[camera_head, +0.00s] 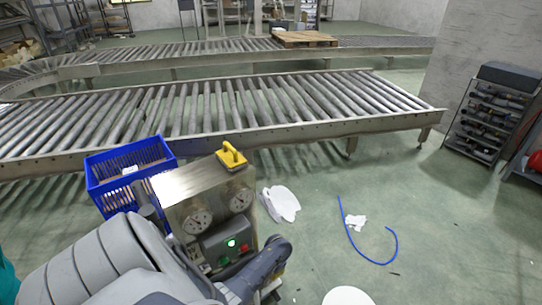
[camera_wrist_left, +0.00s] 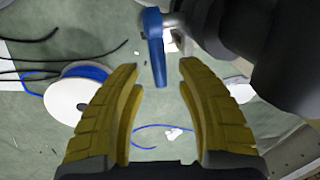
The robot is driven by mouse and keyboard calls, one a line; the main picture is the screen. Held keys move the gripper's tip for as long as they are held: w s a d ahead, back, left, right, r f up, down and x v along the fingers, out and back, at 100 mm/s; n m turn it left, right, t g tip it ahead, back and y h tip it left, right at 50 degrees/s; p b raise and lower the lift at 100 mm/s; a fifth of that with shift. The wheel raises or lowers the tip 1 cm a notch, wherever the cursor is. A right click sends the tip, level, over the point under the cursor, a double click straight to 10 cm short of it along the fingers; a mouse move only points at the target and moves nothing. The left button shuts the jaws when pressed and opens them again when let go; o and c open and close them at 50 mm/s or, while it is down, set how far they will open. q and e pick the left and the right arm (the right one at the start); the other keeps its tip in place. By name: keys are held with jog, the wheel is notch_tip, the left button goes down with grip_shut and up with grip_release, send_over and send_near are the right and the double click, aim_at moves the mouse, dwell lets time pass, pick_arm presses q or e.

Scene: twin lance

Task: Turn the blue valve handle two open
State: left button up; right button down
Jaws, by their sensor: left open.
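The blue valve handle (camera_wrist_left: 154,50) shows at the top middle of the left wrist view, joined to a metal stem at its upper end. My left gripper (camera_wrist_left: 160,72) is open, with its yellow fingers on either side of the handle's lower end in that view. I see a gap on each side and no grip on the handle. In the head view, a metal panel (camera_head: 185,187) carries two gauges, a lit green button and a red button. My grey arm covers its lower part, and I cannot make out the valve handle or the left fingertips there. My right gripper is not in view.
A blue crate (camera_head: 104,185) stands left of the panel, and a yellow object (camera_head: 231,156) sits on its top. A roller conveyor (camera_head: 230,137) runs behind. A blue hose (camera_head: 345,222) and white cloth (camera_head: 283,203) lie on the floor. A white spool (camera_wrist_left: 62,100) shows at left.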

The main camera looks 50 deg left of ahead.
pick_arm(q)
jog(key=shift+f, duration=0.2)
dwell(0.3)
grip_shut()
dwell(0.4)
grip_release()
jog(key=shift+r, duration=0.15)
jog(key=shift+d+r, duration=0.15)
jog(key=shift+r, duration=0.35)
notch_tip(320, 180, up, 10)
jog(key=d, duration=0.2)
jog(key=shift+s+r, duration=0.2)
jog(key=shift+r, duration=0.05)
